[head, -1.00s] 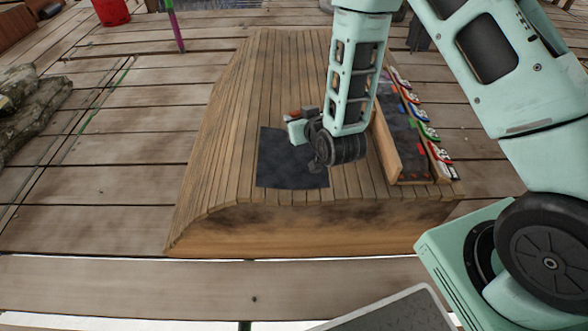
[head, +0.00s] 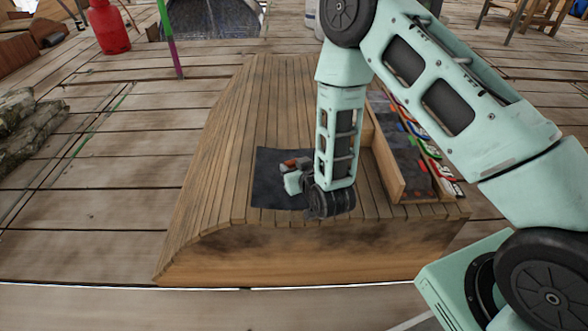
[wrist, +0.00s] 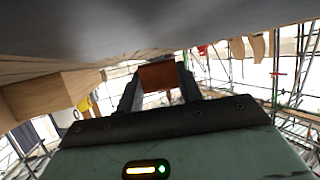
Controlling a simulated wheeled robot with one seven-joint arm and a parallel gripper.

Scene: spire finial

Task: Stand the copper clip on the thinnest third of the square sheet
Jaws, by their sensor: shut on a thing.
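The dark, roughly square sheet (head: 268,187) lies on the curved slatted wooden surface in the head view. My gripper (head: 296,166) is over the sheet's right half, low in the picture's view of it. It is shut on the copper clip (head: 290,163), a small orange-brown piece. In the wrist view the copper clip (wrist: 160,76) sits between the two dark fingers of my gripper (wrist: 158,85). A dark grey surface fills the top of that view close by. I cannot tell whether the clip touches the sheet, nor where the sheet is thinnest. My forearm hides part of the sheet's right side.
The slatted wooden block (head: 225,160) has a curved left edge and a front drop. To the right stands a wooden ledge (head: 383,160) with a dark strip and several coloured clip-like items (head: 425,145). A red canister (head: 107,27) stands far left on the deck.

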